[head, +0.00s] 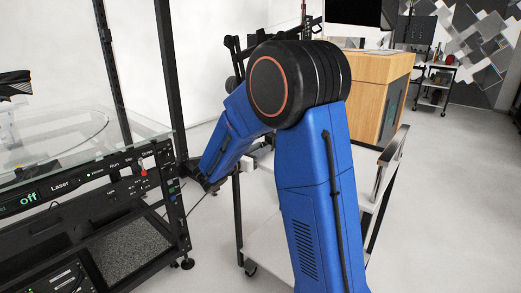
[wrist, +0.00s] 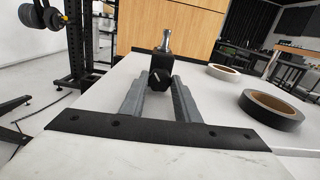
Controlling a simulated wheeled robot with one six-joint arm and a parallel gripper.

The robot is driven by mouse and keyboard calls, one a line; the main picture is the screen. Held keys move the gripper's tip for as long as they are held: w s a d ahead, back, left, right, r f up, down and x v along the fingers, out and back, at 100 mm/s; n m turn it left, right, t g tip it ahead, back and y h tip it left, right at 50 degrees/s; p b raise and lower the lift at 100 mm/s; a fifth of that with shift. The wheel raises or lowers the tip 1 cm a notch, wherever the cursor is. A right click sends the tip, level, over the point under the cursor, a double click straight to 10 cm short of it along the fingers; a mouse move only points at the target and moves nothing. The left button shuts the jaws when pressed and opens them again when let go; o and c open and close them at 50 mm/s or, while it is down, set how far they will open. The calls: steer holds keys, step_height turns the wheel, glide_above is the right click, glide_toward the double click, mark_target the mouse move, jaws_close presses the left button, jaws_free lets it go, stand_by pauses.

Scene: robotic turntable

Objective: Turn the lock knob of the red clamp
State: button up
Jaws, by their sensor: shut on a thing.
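In the wrist view my gripper (wrist: 160,84) reaches forward over a white tabletop with two grey fingers. The fingertips are closed against a small black block (wrist: 160,64) with a shiny metal knob (wrist: 166,42) standing upright on top. A small pale piece shows on the near face of the block, between the fingertips. No red clamp can be made out in either view. In the head view my blue arm covers the middle, and the gripper and black block are hidden behind it.
Two tape rolls, one smaller (wrist: 224,73) and one larger (wrist: 271,109), lie right of the fingers on the white table (wrist: 110,77). A wooden cabinet (head: 369,84) stands behind. A black frame with a glass top (head: 60,135) stands at left. Grey floor is free at right.

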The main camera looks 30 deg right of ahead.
steer(key=shift+n, duration=1.4)
steer(key=o, duration=1.1)
steer(key=shift+c, duration=0.2)
steer(key=v, duration=1.7)
steer(key=shift+a, duration=0.2)
steer(key=shift+s, duration=0.1)
